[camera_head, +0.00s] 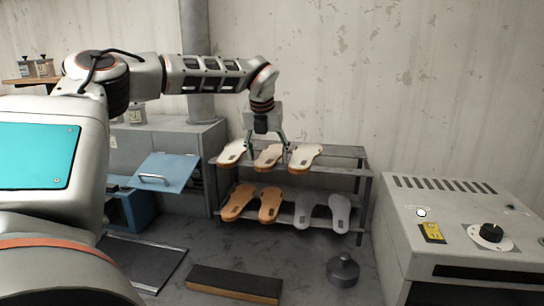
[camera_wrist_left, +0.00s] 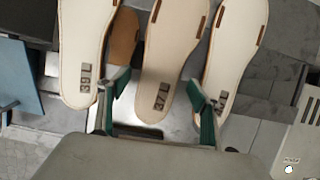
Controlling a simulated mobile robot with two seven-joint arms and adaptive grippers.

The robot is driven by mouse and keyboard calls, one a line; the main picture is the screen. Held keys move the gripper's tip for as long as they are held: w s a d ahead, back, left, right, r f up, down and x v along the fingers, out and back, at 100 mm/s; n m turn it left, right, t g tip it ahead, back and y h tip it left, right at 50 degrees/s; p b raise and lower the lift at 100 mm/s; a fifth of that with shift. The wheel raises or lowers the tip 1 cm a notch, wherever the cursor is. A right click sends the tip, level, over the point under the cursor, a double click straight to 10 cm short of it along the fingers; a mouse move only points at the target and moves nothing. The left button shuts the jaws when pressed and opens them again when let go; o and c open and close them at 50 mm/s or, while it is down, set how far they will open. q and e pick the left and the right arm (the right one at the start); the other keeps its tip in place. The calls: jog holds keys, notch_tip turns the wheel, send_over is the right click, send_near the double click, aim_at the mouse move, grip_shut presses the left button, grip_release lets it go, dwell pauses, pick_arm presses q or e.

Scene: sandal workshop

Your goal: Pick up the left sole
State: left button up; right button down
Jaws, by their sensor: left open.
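Three cream soles with brown edges lie side by side on the rack's upper shelf: one at left (camera_head: 232,151), one in the middle (camera_head: 268,156), one at right (camera_head: 304,156). The left wrist view shows the left one (camera_wrist_left: 82,45), the middle one (camera_wrist_left: 172,45) and the right one (camera_wrist_left: 235,50), each with dark stamped marks I cannot read surely. My left gripper (camera_head: 268,146) is open over the middle sole. In the left wrist view its green-padded fingers (camera_wrist_left: 158,88) stand on either side of that sole's marked end; contact cannot be told. My right gripper is out of view.
The rack's lower shelf (camera_head: 288,218) holds two brown soles (camera_head: 254,203) and two grey soles (camera_head: 322,211). A grey machine (camera_head: 400,235) stands at right. A dark block (camera_head: 235,283) and a round weight (camera_head: 342,270) are on the floor in front. A blue lid (camera_head: 165,172) is at left.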

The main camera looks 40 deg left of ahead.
pick_arm(q)
jog(key=c, duration=1.3)
jog(key=shift+o, duration=0.2)
jog(key=shift+r, duration=0.15)
